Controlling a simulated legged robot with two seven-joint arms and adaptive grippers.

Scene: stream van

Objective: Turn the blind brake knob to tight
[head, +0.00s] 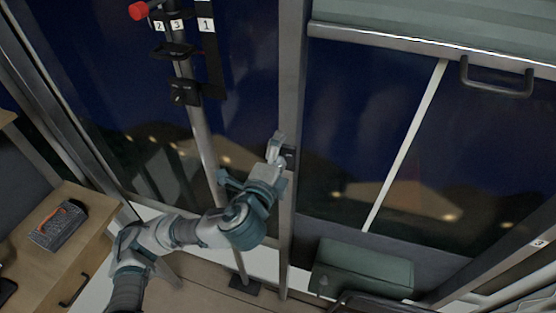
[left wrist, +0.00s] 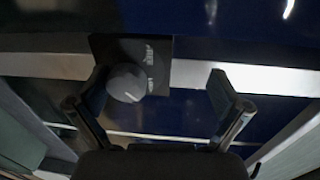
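The blind brake knob (left wrist: 125,82) is a round grey knob on a black plate (left wrist: 158,62) fixed to a pale metal post. Small white marks on the plate, right of the knob, are too blurred to read. In the head view the black plate (head: 291,154) shows beside my gripper on the upright post; the gripper hides the knob there. My left gripper (head: 277,148) is at the post. In the left wrist view its fingers (left wrist: 160,88) are spread wide, with the knob close to the left finger and a gap to the right one. My right gripper is out of view.
A pole (head: 200,135) with black brackets, number labels and a red knob (head: 138,11) stands left of the post. A green blind (head: 440,35) with a handle (head: 497,78) is at upper right. A green box-like seat (head: 361,270) and a wooden cabinet (head: 75,260) are below.

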